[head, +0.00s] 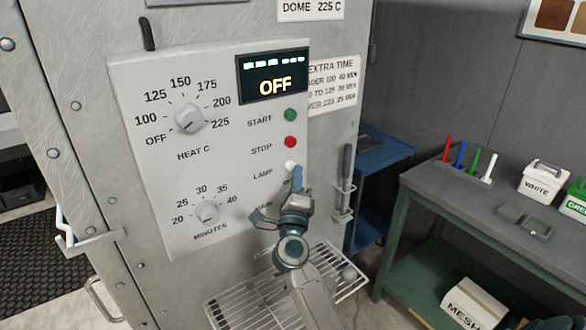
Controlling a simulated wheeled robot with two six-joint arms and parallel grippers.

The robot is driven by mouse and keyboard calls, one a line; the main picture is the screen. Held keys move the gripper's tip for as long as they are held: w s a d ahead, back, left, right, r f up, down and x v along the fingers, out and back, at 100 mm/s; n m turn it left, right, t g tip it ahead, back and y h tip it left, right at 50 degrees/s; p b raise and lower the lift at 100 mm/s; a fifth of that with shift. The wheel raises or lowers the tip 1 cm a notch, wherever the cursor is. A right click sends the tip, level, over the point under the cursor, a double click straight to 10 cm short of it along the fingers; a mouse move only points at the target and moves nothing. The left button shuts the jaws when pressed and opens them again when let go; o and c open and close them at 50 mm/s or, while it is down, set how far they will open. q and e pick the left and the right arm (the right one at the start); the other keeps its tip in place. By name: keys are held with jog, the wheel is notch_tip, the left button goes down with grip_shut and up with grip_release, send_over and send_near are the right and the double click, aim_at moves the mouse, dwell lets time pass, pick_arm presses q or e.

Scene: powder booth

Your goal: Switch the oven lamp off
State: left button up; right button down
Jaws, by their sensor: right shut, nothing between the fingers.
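The oven control panel (225,150) faces me on the metal oven wall. The lamp control is a small white button or knob (290,166) to the right of the LAMP label. My right gripper (297,174) is shut and empty, with its blue fingertips just below and right of the lamp control. I cannot tell whether they touch it. My right gripper hides the control by the MAIN label. The display (273,76) reads OFF. My left gripper is not in view.
A heat dial (189,119), a minutes dial (207,212), a green start button (291,115) and a red stop button (290,142) share the panel. A wire rack (235,311) juts out below. A bench (420,190) with white boxes stands right.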

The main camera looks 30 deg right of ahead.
jog(key=shift+w, duration=0.35)
jog(key=shift+s, duration=0.2)
jog(key=shift+s+p, duration=0.45)
jog(key=shift+s, duration=0.35)
jog(key=s+p, duration=0.1)
jog(key=s, duration=0.5)
jog(key=shift+d+p, duration=0.25)
jog(key=shift+p, duration=0.15)
dwell(0.3)
